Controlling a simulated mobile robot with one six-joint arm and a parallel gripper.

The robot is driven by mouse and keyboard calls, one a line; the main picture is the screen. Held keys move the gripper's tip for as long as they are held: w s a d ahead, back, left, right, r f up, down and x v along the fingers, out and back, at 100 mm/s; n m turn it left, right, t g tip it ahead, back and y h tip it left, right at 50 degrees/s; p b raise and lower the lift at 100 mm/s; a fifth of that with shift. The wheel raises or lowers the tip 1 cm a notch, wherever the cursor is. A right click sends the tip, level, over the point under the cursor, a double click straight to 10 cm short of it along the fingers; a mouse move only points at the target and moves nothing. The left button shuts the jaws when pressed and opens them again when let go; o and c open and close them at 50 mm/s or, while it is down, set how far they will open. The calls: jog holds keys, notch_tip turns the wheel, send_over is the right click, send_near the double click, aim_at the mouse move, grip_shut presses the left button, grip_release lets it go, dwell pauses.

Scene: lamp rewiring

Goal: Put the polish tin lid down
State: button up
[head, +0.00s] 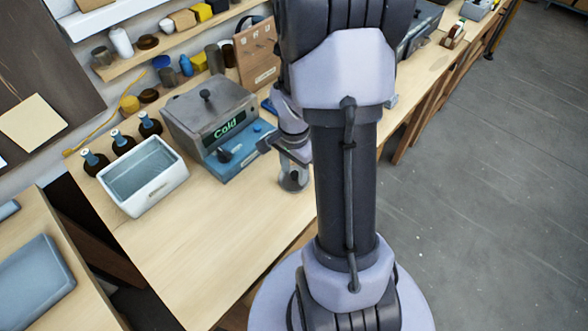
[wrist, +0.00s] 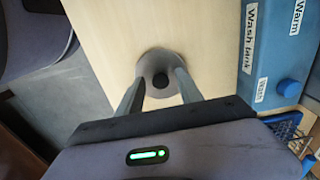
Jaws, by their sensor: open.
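A round grey piece with a dark knob in its middle, which looks like the polish tin lid (wrist: 160,62), lies between my fingertips in the wrist view. My gripper (wrist: 159,76) is open, with one finger on each side of the knob and a gap to it. In the head view my gripper (head: 292,153) points down over a small round grey thing (head: 293,183) near the bench's front edge. I cannot tell whether the lid sits on a tin or straight on the wood.
A blue wash tank (wrist: 285,50) stands right beside my gripper in the wrist view. In the head view, a grey machine reading "Cold" (head: 210,110), a white basin (head: 145,180) and dark bottles (head: 122,141) stand to the left. The bench front (head: 190,255) is clear.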

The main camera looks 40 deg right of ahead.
aim_at(294, 175)
notch_tip(294, 175, up, 12)
jog(key=p, duration=0.3)
jog(key=shift+p, duration=0.4)
